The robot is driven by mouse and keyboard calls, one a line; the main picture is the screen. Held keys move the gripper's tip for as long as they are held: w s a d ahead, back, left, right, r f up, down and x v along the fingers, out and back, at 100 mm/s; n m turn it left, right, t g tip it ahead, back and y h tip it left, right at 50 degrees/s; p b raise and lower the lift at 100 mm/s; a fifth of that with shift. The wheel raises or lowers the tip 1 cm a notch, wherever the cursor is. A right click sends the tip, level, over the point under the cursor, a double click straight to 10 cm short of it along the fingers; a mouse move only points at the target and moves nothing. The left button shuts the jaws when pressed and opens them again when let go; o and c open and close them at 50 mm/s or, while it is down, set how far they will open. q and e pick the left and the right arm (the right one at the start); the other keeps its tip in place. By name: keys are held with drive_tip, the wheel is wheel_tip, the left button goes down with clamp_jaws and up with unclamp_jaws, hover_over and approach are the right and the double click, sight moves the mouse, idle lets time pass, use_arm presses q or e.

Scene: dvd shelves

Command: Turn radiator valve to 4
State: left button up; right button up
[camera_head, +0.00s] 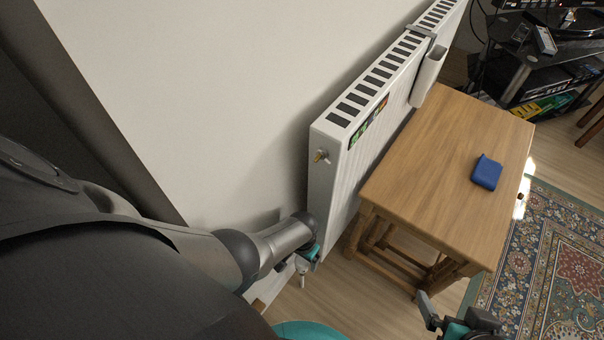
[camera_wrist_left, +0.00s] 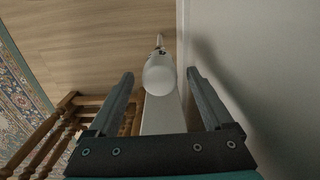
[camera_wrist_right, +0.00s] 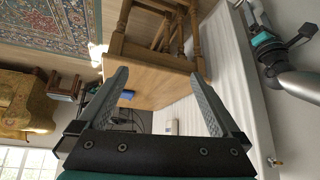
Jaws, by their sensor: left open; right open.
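The white radiator (camera_head: 326,190) stands along the wall. In the left wrist view, a rounded white valve head (camera_wrist_left: 160,76) lies between the fingers of my left gripper (camera_wrist_left: 160,84). The fingers are open, with a gap visible on both sides of the head. A thin metal stem (camera_wrist_left: 160,42) shows beyond it. No number can be read on the valve. In the head view my left gripper (camera_head: 308,254) is low by the radiator's near end and mostly hides the valve. My right gripper (camera_head: 448,312) is open and empty near the bottom edge, in front of the wooden table.
A wooden table (camera_head: 440,150) with a blue object (camera_head: 487,172) on it stands close beside the radiator. A white holder (camera_head: 428,76) hangs on the radiator. A brass fitting (camera_head: 320,156) sticks out of its near end. A patterned rug (camera_head: 540,260) lies at right.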

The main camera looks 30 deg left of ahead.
use_arm(q)
drive_tip(key=shift+f+b, duration=0.45)
drive_tip(key=shift+f, duration=0.15)
use_arm(e)
drive_tip(key=shift+w+a+t+y, duration=0.3)
drive_tip(key=shift+w+a+t, duration=0.2)
drive_tip(key=shift+a, duration=0.15)
drive_tip(key=shift+w+a+t+y, duration=0.3)
drive_tip(key=shift+w+a+t, duration=0.2)
drive_tip(key=shift+a, duration=0.15)
use_arm(q)
drive_tip(key=shift+c, duration=0.2)
clamp_jaws()
